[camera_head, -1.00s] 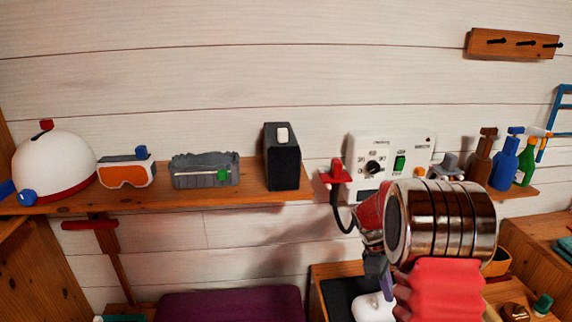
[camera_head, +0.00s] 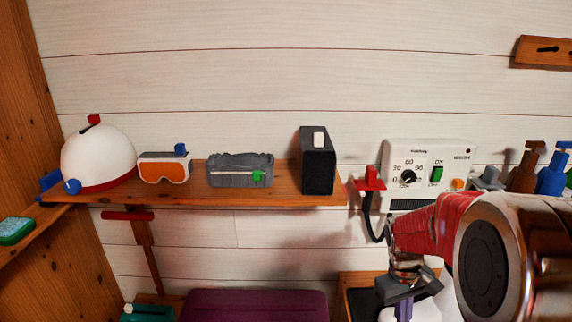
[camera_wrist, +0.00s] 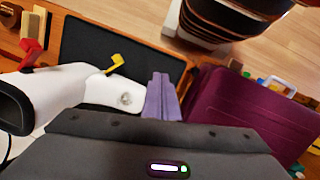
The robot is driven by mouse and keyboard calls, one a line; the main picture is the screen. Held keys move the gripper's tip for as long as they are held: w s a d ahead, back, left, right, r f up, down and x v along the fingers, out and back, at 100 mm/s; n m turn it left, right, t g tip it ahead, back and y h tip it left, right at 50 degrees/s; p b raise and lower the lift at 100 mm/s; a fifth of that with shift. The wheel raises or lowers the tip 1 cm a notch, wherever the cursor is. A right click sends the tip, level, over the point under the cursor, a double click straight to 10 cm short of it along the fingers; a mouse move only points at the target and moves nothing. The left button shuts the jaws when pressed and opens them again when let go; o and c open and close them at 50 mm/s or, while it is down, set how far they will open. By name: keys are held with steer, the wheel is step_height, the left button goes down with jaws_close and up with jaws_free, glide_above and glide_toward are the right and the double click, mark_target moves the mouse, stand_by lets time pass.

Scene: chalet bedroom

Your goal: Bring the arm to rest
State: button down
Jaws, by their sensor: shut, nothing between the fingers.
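My gripper (camera_wrist: 160,95) shows in the wrist view as two purple fingers pressed together, with nothing between them. Below them the dark gripper body fills the bottom of that view. In the head view my gripper (camera_head: 404,309) is at the bottom right, pointing down, its tips cut off by the frame edge. My red and metal arm reaches in from the right and hides part of what lies behind it. In the wrist view the fingers overlap a white appliance with a black nozzle (camera_wrist: 62,92) and a black mat (camera_wrist: 150,48); I cannot tell the distance.
A wall shelf (camera_head: 285,192) holds a white helmet (camera_head: 97,155), orange goggles (camera_head: 165,168), a grey item (camera_head: 240,170) and a black box (camera_head: 317,160). A white control panel (camera_head: 428,165) with a red-handled cord is right. A purple case (camera_head: 255,305) lies below.

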steer(key=s+a+r+m+t+y, duration=0.1)
steer(key=s+a+r+m+t, duration=0.1)
steer(key=s+a+r+t, duration=0.5)
steer(key=s+a+r, duration=0.5)
steer(key=s+r, duration=0.3)
steer(key=r, duration=0.1)
steer(key=shift+a+r+m+y, duration=0.3)
steer(key=shift+r, duration=0.1)
steer(key=shift+s, duration=0.1)
steer(key=c, duration=2.5)
jaws_free()
steer(key=o, duration=0.6)
steer(key=shift+o, duration=0.7)
